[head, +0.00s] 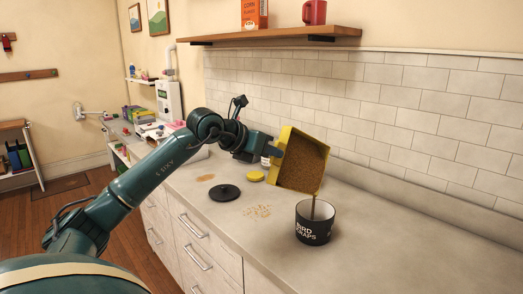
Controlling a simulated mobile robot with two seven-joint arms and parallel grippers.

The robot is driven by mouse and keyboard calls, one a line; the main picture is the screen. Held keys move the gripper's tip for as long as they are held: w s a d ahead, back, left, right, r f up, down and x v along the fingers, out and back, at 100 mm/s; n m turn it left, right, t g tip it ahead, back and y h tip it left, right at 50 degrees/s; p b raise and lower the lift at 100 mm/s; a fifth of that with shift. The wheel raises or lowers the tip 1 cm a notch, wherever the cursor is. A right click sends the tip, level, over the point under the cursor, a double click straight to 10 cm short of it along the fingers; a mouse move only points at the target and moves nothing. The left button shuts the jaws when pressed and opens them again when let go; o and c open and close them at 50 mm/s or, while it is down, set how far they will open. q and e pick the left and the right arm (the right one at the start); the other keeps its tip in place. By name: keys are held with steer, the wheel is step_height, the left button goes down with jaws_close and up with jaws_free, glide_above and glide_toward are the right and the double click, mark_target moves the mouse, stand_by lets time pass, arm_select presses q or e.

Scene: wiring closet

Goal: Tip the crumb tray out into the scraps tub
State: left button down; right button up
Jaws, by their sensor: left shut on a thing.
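The yellow crumb tray (287,177) is steeply tilted above the counter, its open side facing me. Brown crumbs (303,160) still cover its inside. My left gripper (277,148) is shut on the tray's left side; its fingertips are partly hidden. The black scraps tub (314,231), with white lettering that reads in part "BIRD", stands upright on the counter below the tray's lower right corner. A thin brown stream (313,208) runs from that corner down into the tub's mouth. The tub's inside is mostly hidden. My right gripper is not in view.
A black round lid (224,192) lies on the counter left of the tub. Spilled crumbs (257,211) lie between them. The counter (420,250) right of the tub is clear. A shelf (280,36) hangs above.

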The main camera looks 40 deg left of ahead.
arm_select(q)
steer(key=d+f+m+y+b, duration=0.1)
steer(key=d+m+y, duration=0.3)
steer(key=d, duration=0.7)
steer(key=shift+s+t, duration=0.4)
steer(key=shift+s, duration=0.05)
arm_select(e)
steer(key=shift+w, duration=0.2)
arm_select(q)
steer(key=shift+f, duration=0.1)
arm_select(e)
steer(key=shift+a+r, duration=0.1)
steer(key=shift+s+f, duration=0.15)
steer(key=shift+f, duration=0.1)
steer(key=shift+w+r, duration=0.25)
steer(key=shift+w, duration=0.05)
arm_select(q)
steer(key=shift+d, duration=0.1)
